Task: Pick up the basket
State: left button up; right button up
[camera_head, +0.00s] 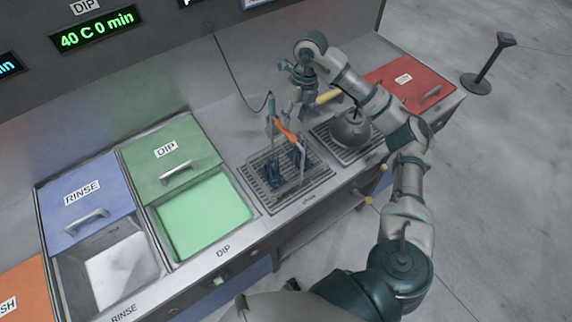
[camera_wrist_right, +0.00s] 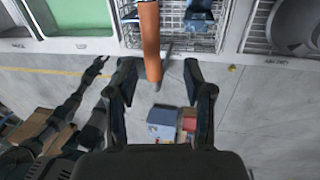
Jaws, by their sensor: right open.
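The basket is a wire basket (camera_head: 290,186) with blue parts inside, resting on the slotted drain grate (camera_head: 254,174) right of the green dip tank. Its orange handle (camera_head: 287,132) rises above it. The basket's mesh (camera_wrist_right: 172,40) also shows at the top of the right wrist view. My right gripper (camera_head: 287,110) is open above the basket, close to the handle. In the right wrist view the orange handle (camera_wrist_right: 150,40) reaches into the gap between the open fingers (camera_wrist_right: 160,70). I cannot tell whether a finger touches it.
A round grey pot-like object (camera_head: 350,131) stands on another grate to the right. A red lid (camera_head: 410,80) is beyond it. The green tank (camera_head: 203,214) and the rinse tank (camera_head: 120,262) lie left. A thin dark cable (camera_head: 232,70) hangs behind the basket.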

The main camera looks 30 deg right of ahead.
aim_at(287, 132)
jog(key=a+f, duration=0.1)
jog(key=f, duration=0.3)
jog(key=a+f, duration=0.1)
jog(key=f, duration=0.1)
jog(key=shift+w+a+p, duration=0.15)
jog(key=shift+a+p, duration=0.15)
jog(key=shift+p, duration=0.05)
jog(key=shift+d, duration=0.35)
grip_shut()
jog(key=shift+a, duration=0.1)
